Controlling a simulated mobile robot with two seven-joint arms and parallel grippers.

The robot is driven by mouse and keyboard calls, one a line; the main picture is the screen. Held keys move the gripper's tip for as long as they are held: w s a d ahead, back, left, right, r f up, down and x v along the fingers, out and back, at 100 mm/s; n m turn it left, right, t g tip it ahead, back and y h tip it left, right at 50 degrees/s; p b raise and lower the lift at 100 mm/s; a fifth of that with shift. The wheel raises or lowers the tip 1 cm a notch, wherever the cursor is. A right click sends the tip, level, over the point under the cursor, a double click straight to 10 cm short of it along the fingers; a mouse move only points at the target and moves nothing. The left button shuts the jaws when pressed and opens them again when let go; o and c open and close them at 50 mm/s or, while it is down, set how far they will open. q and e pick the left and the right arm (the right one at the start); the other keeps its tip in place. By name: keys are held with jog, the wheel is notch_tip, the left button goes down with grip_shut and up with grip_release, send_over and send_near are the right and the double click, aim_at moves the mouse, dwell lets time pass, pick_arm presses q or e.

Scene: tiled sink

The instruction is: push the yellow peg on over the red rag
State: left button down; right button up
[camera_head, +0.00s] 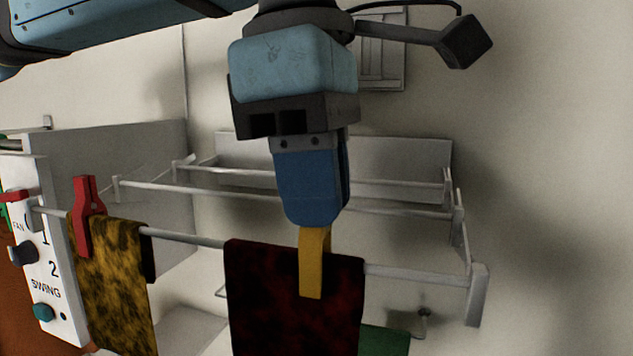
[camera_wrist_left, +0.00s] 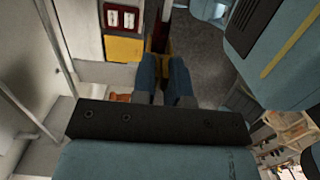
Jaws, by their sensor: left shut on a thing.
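The yellow peg (camera_head: 311,275) points down from my left gripper (camera_head: 313,222), which is shut on its upper end. The peg's lower part overlaps the top and front of the dark red rag (camera_head: 258,300), which hangs over the front rail. I cannot tell how far the peg is seated on the rail. In the left wrist view the blue fingers of my left gripper (camera_wrist_left: 165,72) are close together, with a bit of yellow at their tips. My right gripper is not in view.
A red peg (camera_head: 88,215) sits over a mottled yellow rag (camera_head: 112,285) on the same rail (camera_head: 420,273) to the left. A green cloth (camera_head: 385,341) shows low behind the red rag. A white control box (camera_head: 50,275) with knobs stands at far left. The rail's right stretch is bare.

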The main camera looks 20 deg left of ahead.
pick_arm(q)
jog(key=shift+f+b, duration=0.35)
jog(key=shift+f, duration=0.15)
jog(key=c, duration=1.1)
grip_release()
jog(key=shift+r, duration=0.15)
jog(key=shift+r+p, duration=2.2)
jog(key=shift+r, duration=1.2)
